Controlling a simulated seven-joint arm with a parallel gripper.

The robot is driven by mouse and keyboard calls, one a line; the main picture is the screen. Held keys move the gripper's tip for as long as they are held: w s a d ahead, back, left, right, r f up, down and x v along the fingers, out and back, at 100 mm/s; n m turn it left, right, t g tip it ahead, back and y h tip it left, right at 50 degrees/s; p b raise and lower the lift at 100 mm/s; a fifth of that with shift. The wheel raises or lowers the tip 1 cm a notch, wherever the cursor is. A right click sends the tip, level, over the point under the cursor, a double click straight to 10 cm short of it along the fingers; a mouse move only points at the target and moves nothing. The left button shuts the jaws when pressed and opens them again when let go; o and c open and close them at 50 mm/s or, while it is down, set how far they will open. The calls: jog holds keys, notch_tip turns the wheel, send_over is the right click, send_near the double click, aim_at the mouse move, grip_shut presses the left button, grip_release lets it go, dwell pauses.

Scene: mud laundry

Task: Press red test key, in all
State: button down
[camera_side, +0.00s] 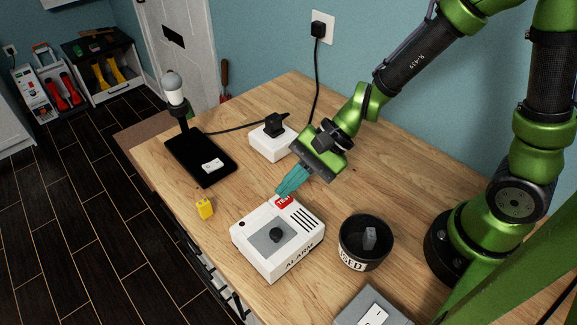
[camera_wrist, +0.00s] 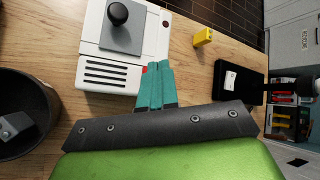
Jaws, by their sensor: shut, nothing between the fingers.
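The white alarm box (camera_side: 261,254) lies on the wooden table, with a black knob on a grey plate, a slotted grille and the word ALARM on its side. The red test key (camera_side: 284,202) is at the box's far edge. My gripper (camera_side: 280,192) has teal fingers, shut and empty, with their tips at or just above the key. I cannot tell whether they touch it. In the wrist view the fingertips (camera_wrist: 158,66) cover most of the key, and only a sliver of red (camera_wrist: 145,70) shows beside them. The alarm box (camera_wrist: 112,62) also shows there.
A black cup (camera_side: 352,262) with a grey piece inside stands right of the box. A yellow block (camera_side: 205,208) lies to its left. Behind are a black pad (camera_side: 190,167) and a white socket block (camera_side: 264,146) with a plug. A grey box (camera_side: 350,309) is at the front.

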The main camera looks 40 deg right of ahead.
aim_at(292, 199)
jog(key=shift+r, duration=2.5)
jog(key=shift+s+f, duration=0.2)
jog(key=shift+s, duration=0.05)
jog(key=s+d+r+n+t+h, duration=0.2)
jog(key=s+d+r+n+h, duration=0.1)
jog(key=d, duration=0.5)
jog(key=s+d+r+n+t+h, duration=0.2)
jog(key=d+r+n, duration=0.3)
jog(key=d+r, duration=0.3)
jog(key=shift+s+d+n+h, duration=0.2)
jog(key=shift+s+n+h, duration=0.1)
jog(key=shift+s+h, duration=0.6)
